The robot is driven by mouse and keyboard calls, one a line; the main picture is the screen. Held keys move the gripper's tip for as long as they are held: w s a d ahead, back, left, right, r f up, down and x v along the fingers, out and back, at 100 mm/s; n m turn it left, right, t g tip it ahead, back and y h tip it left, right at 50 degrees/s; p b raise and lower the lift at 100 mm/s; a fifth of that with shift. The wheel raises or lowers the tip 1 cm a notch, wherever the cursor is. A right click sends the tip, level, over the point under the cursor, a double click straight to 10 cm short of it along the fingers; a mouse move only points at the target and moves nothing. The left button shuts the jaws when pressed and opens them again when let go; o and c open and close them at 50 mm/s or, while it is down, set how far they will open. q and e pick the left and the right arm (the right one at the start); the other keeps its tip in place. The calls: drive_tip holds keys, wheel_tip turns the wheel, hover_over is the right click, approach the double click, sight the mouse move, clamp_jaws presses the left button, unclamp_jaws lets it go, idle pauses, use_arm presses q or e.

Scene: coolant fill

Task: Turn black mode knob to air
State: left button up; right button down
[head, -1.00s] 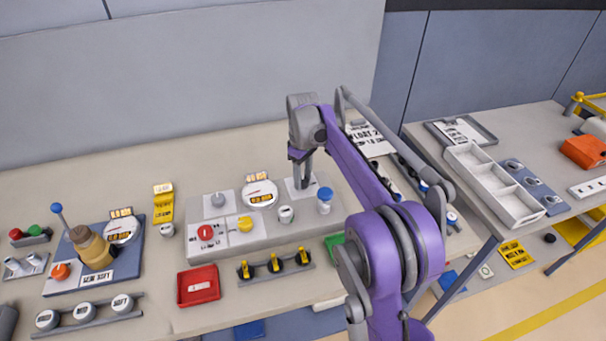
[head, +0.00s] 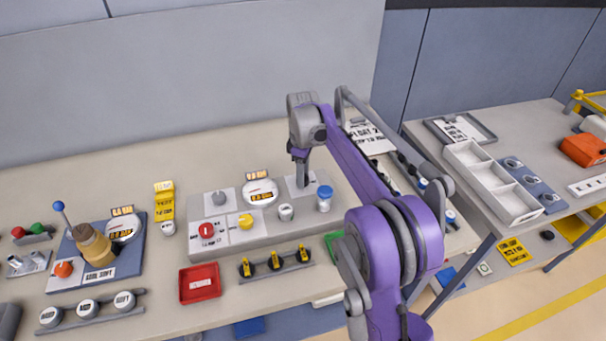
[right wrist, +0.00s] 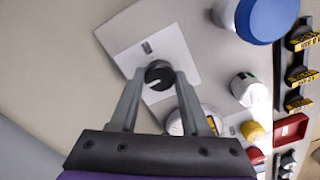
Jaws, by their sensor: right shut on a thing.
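The black mode knob (right wrist: 158,75) stands on a white label plate (right wrist: 178,48) and shows in the right wrist view. A light pointer line crosses its top toward the lower left of that view. A small dark mark is printed on the plate beside it; I cannot read it. My right gripper (right wrist: 160,76) is shut on the knob, one finger on each side. In the head view my right gripper (head: 302,182) points down at the back right of the grey panel (head: 262,232), and its fingers hide the knob. My left gripper is not in view.
A blue-capped bottle (head: 324,198) and a small white cap (head: 285,212) stand near the gripper. A round gauge (head: 261,192), a red knob (head: 206,230) and a yellow knob (head: 245,221) are further left. A yellow-handled valve row (head: 275,263) lies in front.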

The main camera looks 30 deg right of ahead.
drive_tip(key=shift+c, duration=1.9)
unclamp_jaws()
wheel_tip(320, 180, up, 11)
drive_tip(key=p, duration=0.1)
